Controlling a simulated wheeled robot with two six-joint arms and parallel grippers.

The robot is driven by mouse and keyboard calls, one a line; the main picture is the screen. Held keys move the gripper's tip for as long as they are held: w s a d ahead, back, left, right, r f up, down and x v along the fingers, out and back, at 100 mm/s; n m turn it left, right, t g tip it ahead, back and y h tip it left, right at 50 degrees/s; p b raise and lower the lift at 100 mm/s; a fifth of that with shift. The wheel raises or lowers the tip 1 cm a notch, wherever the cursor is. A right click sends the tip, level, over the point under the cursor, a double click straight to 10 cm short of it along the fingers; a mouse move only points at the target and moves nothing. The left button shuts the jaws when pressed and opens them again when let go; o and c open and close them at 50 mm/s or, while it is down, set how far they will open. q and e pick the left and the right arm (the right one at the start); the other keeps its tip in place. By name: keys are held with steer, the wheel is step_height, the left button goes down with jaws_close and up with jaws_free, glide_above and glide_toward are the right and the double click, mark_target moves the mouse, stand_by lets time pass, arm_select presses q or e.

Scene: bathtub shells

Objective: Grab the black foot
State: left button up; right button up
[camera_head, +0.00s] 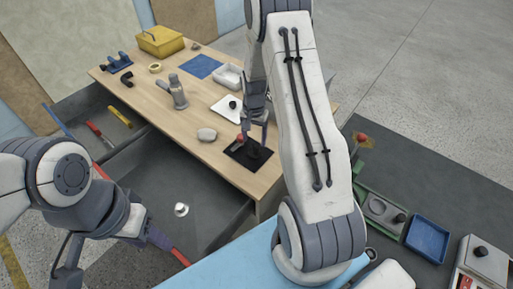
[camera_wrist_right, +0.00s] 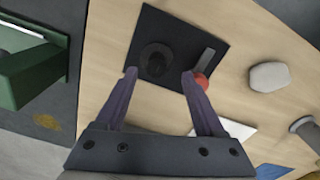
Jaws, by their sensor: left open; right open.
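The black foot (camera_head: 254,152) is a dark round piece lying on a black square plate (camera_head: 236,153) near the table's front right corner. In the right wrist view, the foot (camera_wrist_right: 156,60) shows as a dark disc on the plate (camera_wrist_right: 152,22), between and just beyond my fingertips. My right gripper (camera_head: 255,127) is open above the plate; it also shows in the right wrist view (camera_wrist_right: 159,73), with nothing in its jaws. The exact height of its tips above the foot is unclear. My left gripper (camera_head: 158,238) is open at the lower left, away from the foot.
A red ball-topped lever (camera_wrist_right: 203,80) stands on the plate close to one right fingertip. A green fixture (camera_wrist_right: 35,60) stands beyond the table edge.

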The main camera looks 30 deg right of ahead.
mark_target(255, 146)
steer(key=shift+s+f+p, duration=0.1)
steer(key=shift+f+p, duration=0.2)
steer(key=f+p, duration=0.2)
steer(key=f, duration=0.1)
steer(key=shift+s+f, duration=0.15)
steer(key=shift+s, duration=0.05)
steer(key=shift+f, duration=0.65)
steer(key=shift+w, duration=0.1)
steer(key=c, duration=1)
